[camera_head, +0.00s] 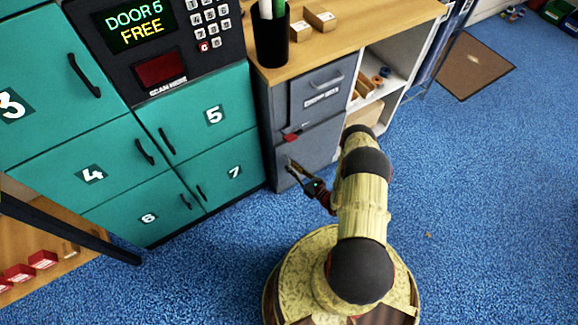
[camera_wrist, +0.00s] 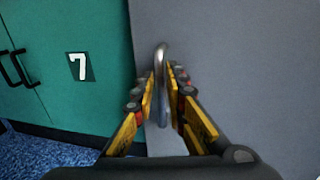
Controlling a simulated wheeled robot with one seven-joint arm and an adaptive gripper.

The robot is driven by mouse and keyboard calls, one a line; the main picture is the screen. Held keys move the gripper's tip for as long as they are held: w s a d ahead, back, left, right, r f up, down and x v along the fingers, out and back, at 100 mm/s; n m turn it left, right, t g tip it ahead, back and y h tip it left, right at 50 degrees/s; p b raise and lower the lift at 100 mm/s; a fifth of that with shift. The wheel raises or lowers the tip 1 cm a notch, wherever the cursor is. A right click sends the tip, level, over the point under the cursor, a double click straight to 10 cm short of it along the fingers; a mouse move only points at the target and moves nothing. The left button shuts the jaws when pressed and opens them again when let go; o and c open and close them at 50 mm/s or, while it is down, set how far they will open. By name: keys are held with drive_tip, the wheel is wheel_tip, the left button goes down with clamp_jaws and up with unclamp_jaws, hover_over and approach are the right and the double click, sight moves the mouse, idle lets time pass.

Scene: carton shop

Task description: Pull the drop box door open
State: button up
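The drop box is a grey cabinet (camera_head: 312,118) under the wooden counter, right of the teal lockers. Its lower grey door (camera_head: 318,150) looks closed; the door face also fills the right of the wrist view (camera_wrist: 255,70). A vertical metal handle (camera_wrist: 162,52) stands out from the door. My gripper (camera_head: 291,168) is at the left side of this door. In the wrist view its two yellow-padded fingers (camera_wrist: 161,80) stand on either side of the handle, with narrow gaps showing. The fingers look open, and contact is not clear.
Teal lockers (camera_head: 214,116) stand left of the drop box, with door 7 (camera_wrist: 78,66) closest. A keypad panel reading "DOOR 5 FREE" (camera_head: 140,25) is above. Open white shelves (camera_head: 398,65) stand to the right. Blue carpet (camera_head: 480,190) is clear in front and right.

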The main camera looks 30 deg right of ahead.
drive_tip(key=shift+x, duration=1.1)
clamp_jaws()
drive_tip(key=shift+s, duration=0.1)
